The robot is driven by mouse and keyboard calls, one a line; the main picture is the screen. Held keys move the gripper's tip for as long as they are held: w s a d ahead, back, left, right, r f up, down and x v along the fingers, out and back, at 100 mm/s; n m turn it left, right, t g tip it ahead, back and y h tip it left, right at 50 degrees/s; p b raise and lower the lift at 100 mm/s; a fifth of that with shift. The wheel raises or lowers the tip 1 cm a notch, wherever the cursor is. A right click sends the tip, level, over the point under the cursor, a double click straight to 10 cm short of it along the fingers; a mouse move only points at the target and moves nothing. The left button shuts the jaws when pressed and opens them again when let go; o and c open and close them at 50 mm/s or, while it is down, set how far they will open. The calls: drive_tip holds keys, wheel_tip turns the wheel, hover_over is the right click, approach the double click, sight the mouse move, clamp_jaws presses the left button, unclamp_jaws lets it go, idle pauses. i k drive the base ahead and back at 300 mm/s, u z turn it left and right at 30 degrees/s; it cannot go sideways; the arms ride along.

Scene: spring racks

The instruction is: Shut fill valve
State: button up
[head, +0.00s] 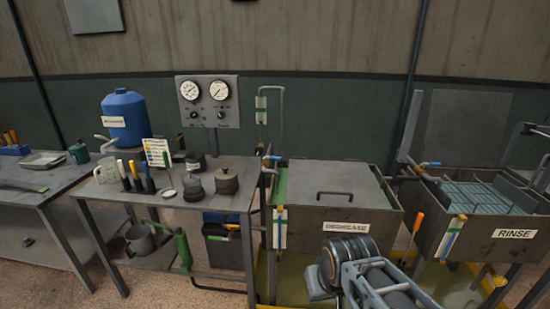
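A small blue-handled valve (271,158) sits at the back left corner of the tank labelled DEGREASE (335,228), below a bent grey pipe (282,110). A second blue-handled valve (430,164) sits at the back left of the tank labelled RINSE (470,240). No label shows which is the fill valve, and both are too small to tell whether they are open or shut. A grey lid with a handle (335,193) covers the DEGREASE tank. My arm reaches in at the bottom centre, in front of this tank; my gripper's fingers do not show.
A grey table (205,198) at left holds a blue jug, screwdriver-like tools and metal pots. An orange-handled tool (418,222) stands between the tanks. A yellow-edged tray lies under the tanks.

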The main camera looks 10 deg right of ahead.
sight(273, 158)
drive_tip(key=z, duration=0.05)
drive_tip(key=k, duration=0.45)
drive_tip(key=u, duration=0.9)
drive_tip(key=i, duration=1.8)
drive_tip(key=z, duration=1.05)
drive_tip(key=i, duration=0.6)
drive_tip(key=z, duration=0.7)
